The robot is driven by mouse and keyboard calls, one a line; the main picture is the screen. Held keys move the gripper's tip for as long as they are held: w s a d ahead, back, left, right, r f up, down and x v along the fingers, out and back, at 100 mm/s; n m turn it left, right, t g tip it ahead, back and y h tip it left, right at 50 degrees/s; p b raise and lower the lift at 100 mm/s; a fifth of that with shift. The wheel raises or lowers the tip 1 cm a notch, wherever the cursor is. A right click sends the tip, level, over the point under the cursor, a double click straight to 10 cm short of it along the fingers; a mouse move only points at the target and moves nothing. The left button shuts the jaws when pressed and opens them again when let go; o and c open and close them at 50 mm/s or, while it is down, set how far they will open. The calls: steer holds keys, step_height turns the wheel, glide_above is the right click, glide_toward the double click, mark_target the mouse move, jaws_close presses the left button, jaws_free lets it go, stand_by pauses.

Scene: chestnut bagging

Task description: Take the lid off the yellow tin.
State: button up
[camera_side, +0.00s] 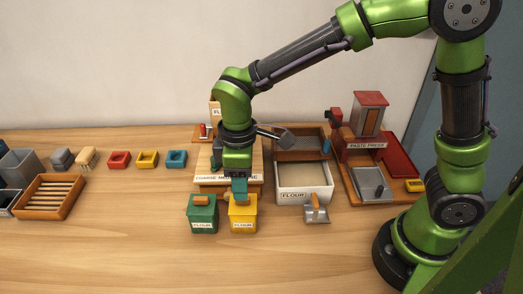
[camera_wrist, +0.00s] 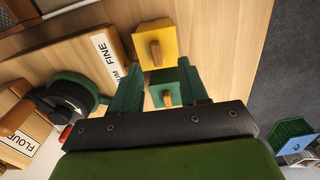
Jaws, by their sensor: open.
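The yellow tin (camera_side: 243,217) stands upright on the table with its lid on. In the wrist view, the yellow lid (camera_wrist: 167,37) has a brown wooden handle (camera_wrist: 155,53). My gripper (camera_side: 240,191) is open with its fingers pointing down, just above the yellow tin's lid in the side view. I cannot tell the exact height between tips and handle. Nothing is held.
A green tin (camera_side: 203,219) with a similar handle stands close on the left. A wooden grinder box (camera_side: 212,187) is right behind. A white flour bin (camera_side: 304,198) and a scoop (camera_side: 316,214) are to the right. The table front is clear.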

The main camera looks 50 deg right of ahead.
step_height(320, 180, down, 4)
steer(key=shift+w+d+f, duration=0.15)
steer(key=shift+f, duration=0.1)
steer(key=shift+c, duration=0.2)
jaws_close()
